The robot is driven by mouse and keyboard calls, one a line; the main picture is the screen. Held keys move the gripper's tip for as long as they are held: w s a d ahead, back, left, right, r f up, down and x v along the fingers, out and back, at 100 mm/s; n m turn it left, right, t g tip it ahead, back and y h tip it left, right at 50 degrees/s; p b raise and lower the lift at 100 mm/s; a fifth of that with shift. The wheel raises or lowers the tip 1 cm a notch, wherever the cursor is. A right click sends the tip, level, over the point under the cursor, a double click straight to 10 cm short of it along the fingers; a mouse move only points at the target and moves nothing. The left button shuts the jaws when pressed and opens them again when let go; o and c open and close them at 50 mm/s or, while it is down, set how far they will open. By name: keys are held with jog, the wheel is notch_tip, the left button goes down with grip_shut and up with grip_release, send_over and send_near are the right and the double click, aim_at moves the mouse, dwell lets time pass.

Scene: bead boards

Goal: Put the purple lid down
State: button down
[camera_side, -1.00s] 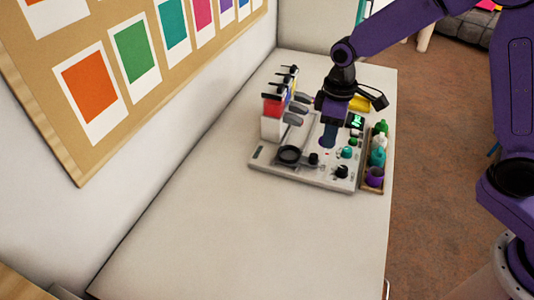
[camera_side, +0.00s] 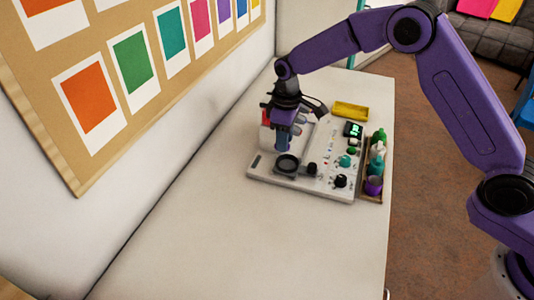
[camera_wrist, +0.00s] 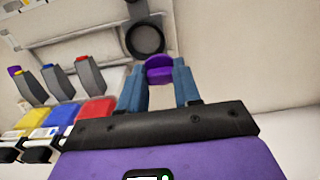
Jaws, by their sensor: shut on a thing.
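My gripper (camera_side: 283,142) is over the left part of the white board (camera_side: 318,187), above and just behind a black ring (camera_side: 287,164). In the wrist view the purple lid (camera_wrist: 159,68) sits between the two blue fingertips of my gripper (camera_wrist: 160,82), which are shut on it. The lid is clear of the board there, with the black ring (camera_wrist: 145,38) just beyond it. In the side view the lid is hidden at the fingertips. A purple container (camera_side: 374,186) stands at the front of the tray on the right.
Bead dispensers with grey chutes (camera_wrist: 90,74) and red, blue and yellow parts stand close beside my gripper. A tray (camera_side: 379,199) of several coloured bottles lies to the right. A yellow tray (camera_side: 350,111) is behind. The table front (camera_side: 220,240) is clear.

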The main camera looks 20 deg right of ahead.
send_over(267, 164)
notch_tip(267, 164, down, 7)
jog(key=shift+r, duration=0.2)
jog(key=shift+w+f, duration=0.1)
jog(key=shift+f, duration=1.4)
jog(key=shift+f, duration=0.1)
jog(key=c, duration=0.8)
grip_release()
notch_tip(267, 164, up, 12)
jog(key=shift+r, duration=0.15)
